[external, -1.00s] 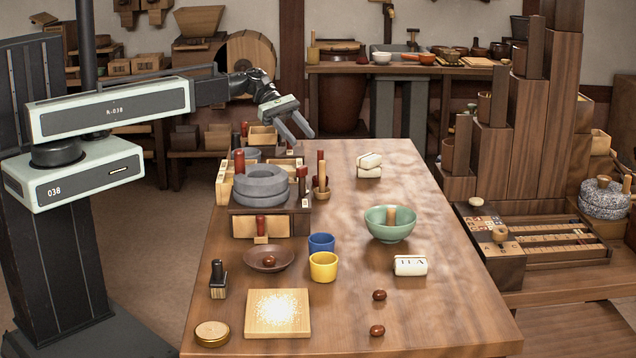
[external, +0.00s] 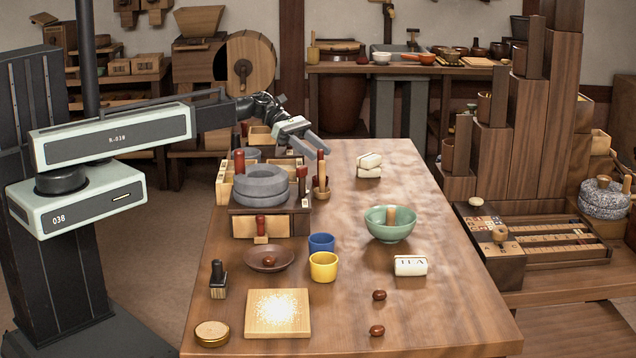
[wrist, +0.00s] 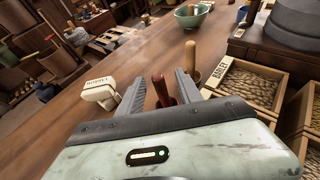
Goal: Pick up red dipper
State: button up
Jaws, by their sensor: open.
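The red dipper (wrist: 162,92) shows in the wrist view as a red handle between my two fingers, with a gap on each side. In the external view the red dipper (external: 321,167) stands upright at the right of the millstone stand, just below my fingertips. My gripper (external: 321,155) is open and empty, reaching down to the right over the table's back left part; it also shows in the wrist view (wrist: 160,76). The dipper's lower end is hidden by my gripper body in the wrist view.
A wooden-handled dipper (wrist: 191,60) stands close beyond the red one. The grey millstone (external: 262,183) and drawers of grain (wrist: 245,84) are close by. White blocks (external: 369,165) and a green bowl (external: 378,224) lie farther right. The table between is clear.

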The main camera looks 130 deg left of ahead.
jog(key=b+x, duration=0.2)
jog(key=x, duration=0.2)
jog(key=shift+w+a+f, duration=0.1)
jog(key=shift+a+f, duration=0.05)
jog(key=shift+f, duration=0.15)
jog(key=shift+w, duration=0.3)
grip_shut()
jog(key=shift+r, duration=0.15)
notch_tip(320, 180, up, 10)
jog(key=p, duration=1)
